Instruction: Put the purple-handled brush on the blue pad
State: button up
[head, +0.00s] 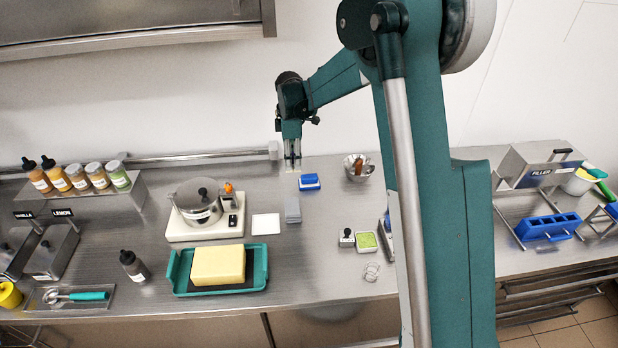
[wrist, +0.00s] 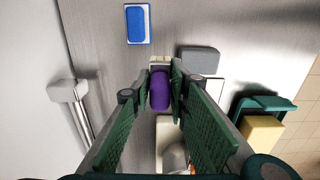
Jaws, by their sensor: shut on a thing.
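My gripper (wrist: 160,88) is shut on the purple handle of the brush (wrist: 160,95), which sits between the two green finger pads in the wrist view. A pale part, seemingly the brush's head, shows just beyond the fingertips. In the head view my gripper (head: 292,158) hangs over the back of the counter, and the brush is too small there to make out clearly. The blue pad (head: 309,180) lies on the counter a little right of and nearer than my gripper. It also shows in the wrist view (wrist: 137,24), blue with a white edge, apart from the brush, with its top bare.
A grey block (head: 292,208) lies in front of the blue pad. Left are a white square (head: 266,224), a pot on a white base (head: 176,230) and a green tray (head: 262,277) with a yellow block. A metal bowl (head: 352,172) stands right. A rail (head: 200,157) runs behind.

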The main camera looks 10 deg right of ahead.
jog(key=r, duration=0.2)
send_over(309, 176)
jog(key=shift+w+d+f, duration=0.1)
jog(key=shift+f, duration=0.05)
jog(key=shift+f, duration=3.15)
jog(key=shift+f+p, duration=0.35)
jog(key=shift+f, duration=1.5)
jog(key=shift+f, duration=0.15)
jog(key=o, duration=0.8)
jog(key=shift+o, duration=0.4)
